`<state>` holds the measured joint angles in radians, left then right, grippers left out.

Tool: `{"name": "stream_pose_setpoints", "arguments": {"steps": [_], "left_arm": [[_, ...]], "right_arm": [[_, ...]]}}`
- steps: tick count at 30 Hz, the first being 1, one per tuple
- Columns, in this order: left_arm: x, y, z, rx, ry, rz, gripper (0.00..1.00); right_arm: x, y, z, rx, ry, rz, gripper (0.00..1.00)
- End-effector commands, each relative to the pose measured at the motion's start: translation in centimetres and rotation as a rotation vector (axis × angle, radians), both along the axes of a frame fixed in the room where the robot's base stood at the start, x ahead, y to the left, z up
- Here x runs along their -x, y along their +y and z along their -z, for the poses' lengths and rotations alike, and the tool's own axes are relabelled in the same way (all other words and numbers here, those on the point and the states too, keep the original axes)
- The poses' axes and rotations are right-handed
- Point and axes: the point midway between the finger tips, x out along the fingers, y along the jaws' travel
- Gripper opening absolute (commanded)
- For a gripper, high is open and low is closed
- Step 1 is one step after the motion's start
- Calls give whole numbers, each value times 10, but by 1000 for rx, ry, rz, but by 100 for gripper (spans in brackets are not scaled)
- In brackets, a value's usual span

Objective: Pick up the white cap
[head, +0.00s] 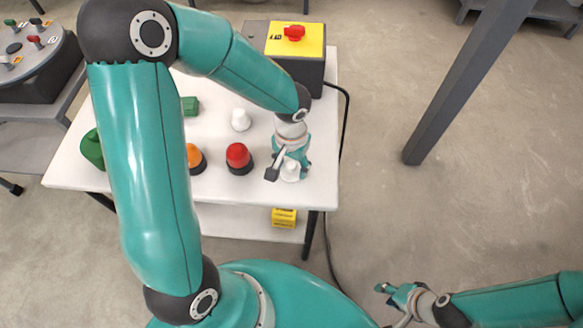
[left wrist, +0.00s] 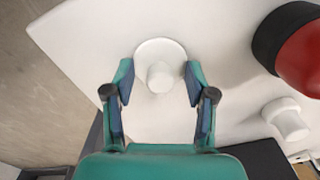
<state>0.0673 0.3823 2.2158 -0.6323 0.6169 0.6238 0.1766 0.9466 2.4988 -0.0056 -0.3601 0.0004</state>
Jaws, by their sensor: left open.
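A white cap (head: 290,172) with a wide round base and a narrower knob stands on the white table near its right front corner. In the left wrist view the cap (left wrist: 160,76) lies between the fingertips, with gaps on both sides. My left gripper (head: 288,166) is open over it, and its open fingers also show in the left wrist view (left wrist: 158,84). A second white piece (head: 240,119) stands further back on the table; a white piece also shows at the right in the left wrist view (left wrist: 286,118). My right gripper (head: 392,294) is off the table at the lower right; its opening is unclear.
A red beacon (head: 238,157) stands left of the cap, with an orange one (head: 195,157) beside it. Green pieces (head: 189,105) lie further left. A yellow-topped control box (head: 294,42) stands at the back. My left arm crosses over the table.

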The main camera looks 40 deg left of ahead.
Motion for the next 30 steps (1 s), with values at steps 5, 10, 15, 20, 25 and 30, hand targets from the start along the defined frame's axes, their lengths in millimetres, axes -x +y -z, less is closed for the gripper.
{"name": "stream_pose_setpoints", "arguments": {"steps": [5, 10, 15, 20, 25, 30], "left_arm": [[0, 0, 0, 0, -1, 0, 51], [0, 0, -1, 0, -1, 0, 22], [0, 0, 0, 0, 0, 0, 1], [0, 0, 0, 0, 1, -1, 1], [0, 0, -1, 0, 1, -1, 1], [0, 0, -9, -1, -2, -2, 1]], "right_arm": [[0, 0, 0, 0, 0, 0, 40], [0, 0, 0, 0, 0, 0, 40], [0, 0, 0, 0, 0, 0, 40], [0, 0, 0, 0, 0, 0, 40], [0, 0, 0, 0, 0, 0, 40], [0, 0, -1, 0, 0, 0, 40]]}}
